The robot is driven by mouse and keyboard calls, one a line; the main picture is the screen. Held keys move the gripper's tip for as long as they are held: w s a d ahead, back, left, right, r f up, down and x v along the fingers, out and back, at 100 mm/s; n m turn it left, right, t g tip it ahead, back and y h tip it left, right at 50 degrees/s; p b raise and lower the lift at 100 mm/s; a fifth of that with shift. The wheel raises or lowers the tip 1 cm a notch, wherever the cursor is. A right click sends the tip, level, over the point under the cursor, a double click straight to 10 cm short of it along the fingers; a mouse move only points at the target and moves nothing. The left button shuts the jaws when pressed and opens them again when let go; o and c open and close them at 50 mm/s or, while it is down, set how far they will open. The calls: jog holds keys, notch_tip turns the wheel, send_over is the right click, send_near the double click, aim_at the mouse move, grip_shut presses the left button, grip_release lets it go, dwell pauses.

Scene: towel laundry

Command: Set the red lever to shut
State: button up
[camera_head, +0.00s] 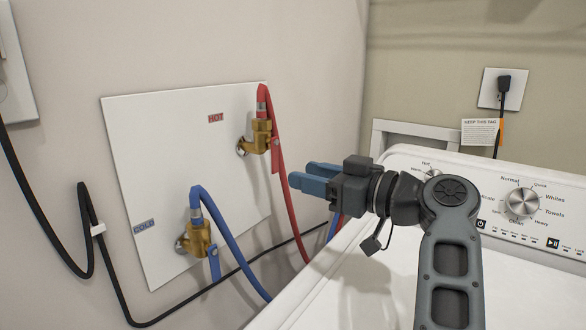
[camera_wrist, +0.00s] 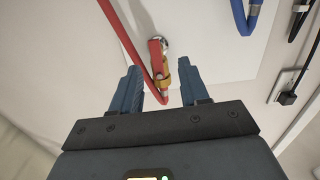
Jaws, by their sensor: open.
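The red lever (camera_head: 275,158) hangs straight down from the brass hot-water valve (camera_head: 261,135) on the white wall panel. In the wrist view the red lever (camera_wrist: 155,54) shows beyond the space between my fingers, in front of the brass valve (camera_wrist: 164,80). My gripper (camera_head: 301,174) is open and empty, just right of the lever's lower end in the head view, its fingers pointing left toward the panel. It also shows open in the wrist view (camera_wrist: 160,70). I cannot tell the exact gap between fingertips and lever.
A red hose (camera_head: 284,205) runs down past the lever, close to my fingertips. A cold valve (camera_head: 196,238) with a blue lever (camera_head: 214,264) and blue hose (camera_head: 234,243) sits lower left. The washing machine (camera_head: 440,160) fills the right side.

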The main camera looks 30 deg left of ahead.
aim_at(276, 160)
jog(key=shift+w+a+r+p, duration=0.15)
jog(key=shift+w+a+p, duration=0.1)
jog(key=shift+a, duration=0.95)
jog(key=shift+w+a+r+p, duration=0.2)
jog(key=shift+w+a+p, duration=0.1)
jog(key=shift+a, duration=0.9)
jog(key=shift+w+a+r+p, duration=0.15)
jog(key=shift+w+a+p, duration=0.1)
jog(key=shift+a, duration=0.95)
jog(key=shift+s, duration=0.1)
jog(key=shift+c, duration=0.4)
grip_shut()
